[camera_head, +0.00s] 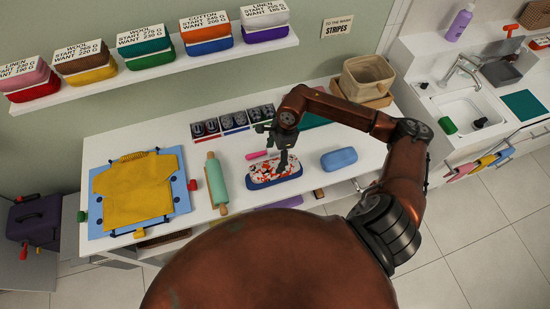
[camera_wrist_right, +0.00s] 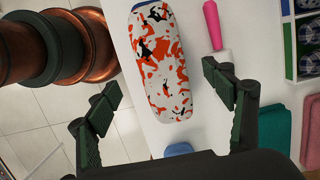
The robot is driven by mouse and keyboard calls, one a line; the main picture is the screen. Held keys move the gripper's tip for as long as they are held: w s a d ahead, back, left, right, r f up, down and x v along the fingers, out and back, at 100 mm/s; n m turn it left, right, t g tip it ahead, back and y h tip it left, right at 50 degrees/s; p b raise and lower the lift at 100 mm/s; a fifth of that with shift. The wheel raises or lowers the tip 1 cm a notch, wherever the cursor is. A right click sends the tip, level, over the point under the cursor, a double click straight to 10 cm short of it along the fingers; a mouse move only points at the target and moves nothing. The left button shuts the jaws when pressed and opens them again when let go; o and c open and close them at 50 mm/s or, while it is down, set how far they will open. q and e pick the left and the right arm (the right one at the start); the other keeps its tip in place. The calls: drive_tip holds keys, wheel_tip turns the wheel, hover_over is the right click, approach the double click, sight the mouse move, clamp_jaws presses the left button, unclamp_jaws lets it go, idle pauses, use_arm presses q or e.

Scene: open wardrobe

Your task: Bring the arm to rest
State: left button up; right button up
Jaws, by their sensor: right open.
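My right gripper (camera_head: 284,160) is above the white table, over a long rounded block (camera_head: 262,174) with a white, orange and black speckled top and a blue base. In the right wrist view the gripper (camera_wrist_right: 165,108) has its two dark fingers wide apart. The speckled block (camera_wrist_right: 162,60) lies ahead of them, with nothing between the fingertips. Whether a fingertip touches the block in the head view I cannot tell. My right arm reaches across from the lower right. My left gripper is in neither view.
A pink-handled tool (camera_head: 256,155) lies behind the block. A teal rolling pin (camera_head: 216,182) and a yellow garment (camera_head: 135,193) on a blue board are to the left. A plain blue block (camera_head: 339,159) is to the right. A beige basket (camera_head: 367,77) stands at the back right.

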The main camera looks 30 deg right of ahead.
drive_tip(key=shift+r, duration=0.4)
